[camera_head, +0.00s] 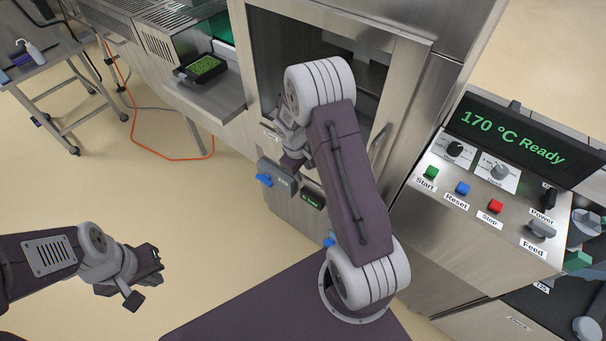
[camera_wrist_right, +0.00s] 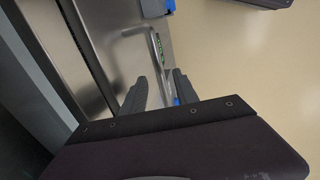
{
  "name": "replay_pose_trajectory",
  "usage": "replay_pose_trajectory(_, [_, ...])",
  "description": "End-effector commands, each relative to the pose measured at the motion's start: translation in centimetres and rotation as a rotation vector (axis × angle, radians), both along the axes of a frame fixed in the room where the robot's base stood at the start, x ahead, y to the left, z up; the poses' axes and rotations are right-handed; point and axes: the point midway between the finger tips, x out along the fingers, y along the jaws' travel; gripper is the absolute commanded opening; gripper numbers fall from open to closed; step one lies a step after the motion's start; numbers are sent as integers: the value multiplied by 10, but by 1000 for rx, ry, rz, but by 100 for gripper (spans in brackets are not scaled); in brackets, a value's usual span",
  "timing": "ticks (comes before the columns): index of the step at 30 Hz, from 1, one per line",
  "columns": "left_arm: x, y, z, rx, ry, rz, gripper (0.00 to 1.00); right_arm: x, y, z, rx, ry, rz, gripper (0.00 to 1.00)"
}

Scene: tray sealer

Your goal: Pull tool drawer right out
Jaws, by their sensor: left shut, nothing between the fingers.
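No front in view can be surely read as the right tool drawer. A lower front (camera_head: 470,325) with a small unreadable label shows at the bottom right of the head view. My right gripper (camera_wrist_right: 160,82) has its two fingers apart in the right wrist view. A bent metal bar handle (camera_wrist_right: 155,45) on a steel front shows beyond and partly between them; contact cannot be told. In the head view my right arm reaches to the steel machine's front and largely hides its fingers. My left gripper (camera_head: 150,270) is shut and empty over the floor at the lower left.
A control panel (camera_head: 480,225) with buttons and knobs stands at the right under a lit display (camera_head: 515,135). A blue-handled valve (camera_head: 265,180) sticks out of the machine front. A tray of green contents (camera_head: 206,67) sits on a shelf. A cart (camera_head: 50,75) stands far left. Floor between is clear.

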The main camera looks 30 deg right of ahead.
Motion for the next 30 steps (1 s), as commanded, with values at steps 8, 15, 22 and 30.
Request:
replay_pose_trajectory(8, [0, 0, -3, 0, 0, 0, 0, 2, -5, -29, 0, 0, -1, 36])
replay_pose_trajectory(15, [0, 0, -3, 0, 0, 0, 0, 2, -5, -29, 0, -1, 0, 30])
replay_pose_trajectory(22, [0, 0, -3, 0, 0, 0, 0, 2, -5, -29, 0, -1, 0, 0])
replay_pose_trajectory(30, [0, 0, -3, 0, 0, 0, 0, 2, -6, -29, 0, 0, 0, 0])
